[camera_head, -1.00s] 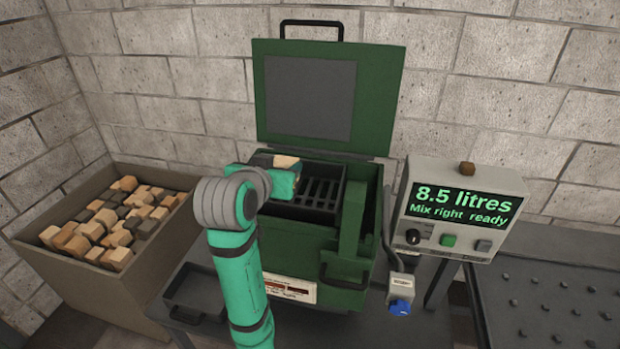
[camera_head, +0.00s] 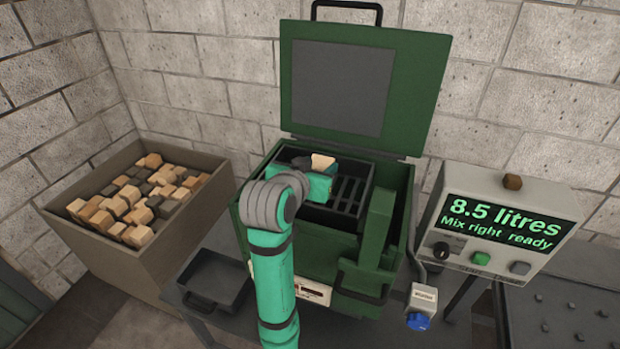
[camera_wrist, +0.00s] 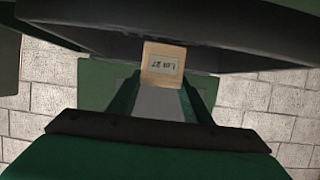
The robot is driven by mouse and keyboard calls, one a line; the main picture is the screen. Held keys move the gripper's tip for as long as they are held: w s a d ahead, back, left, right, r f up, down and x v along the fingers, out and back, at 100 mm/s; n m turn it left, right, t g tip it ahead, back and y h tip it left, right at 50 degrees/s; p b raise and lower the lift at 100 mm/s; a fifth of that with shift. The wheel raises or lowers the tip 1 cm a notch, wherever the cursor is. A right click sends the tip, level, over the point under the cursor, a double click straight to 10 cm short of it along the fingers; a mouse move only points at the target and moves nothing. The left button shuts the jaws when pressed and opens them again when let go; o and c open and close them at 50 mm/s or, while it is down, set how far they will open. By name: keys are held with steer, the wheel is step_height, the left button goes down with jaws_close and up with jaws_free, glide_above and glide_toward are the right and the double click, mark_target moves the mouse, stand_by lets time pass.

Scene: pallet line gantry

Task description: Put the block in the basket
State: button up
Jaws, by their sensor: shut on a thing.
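My gripper (camera_head: 314,178) is shut on a pale wooden block (camera_head: 322,161), over the back left part of the basket. The block also shows in the wrist view (camera_wrist: 163,58), with a label that seems to read "LOT 27". The basket (camera_head: 348,222) is a dark bin with a slotted floor, set inside a green machine (camera_head: 400,225) whose lid (camera_head: 425,85) stands open. My gripper and wrist hide the basket's left part. I cannot tell how far the block is above the slotted floor.
A large bin (camera_head: 165,262) of loose wooden and dark blocks stands at the left.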

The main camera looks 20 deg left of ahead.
steer(key=f, duration=0.1)
steer(key=a+f, duration=0.1)
steer(key=f, duration=0.1)
steer(key=shift+f, duration=0.4)
steer(key=shift+a, duration=0.15)
steer(key=shift+w, duration=0.1)
steer(key=o, duration=1.1)
steer(key=shift+a, duration=0.15)
steer(key=shift+d, duration=0.45)
steer(key=shift+r, duration=0.1)
steer(key=shift+v, duration=6.05)
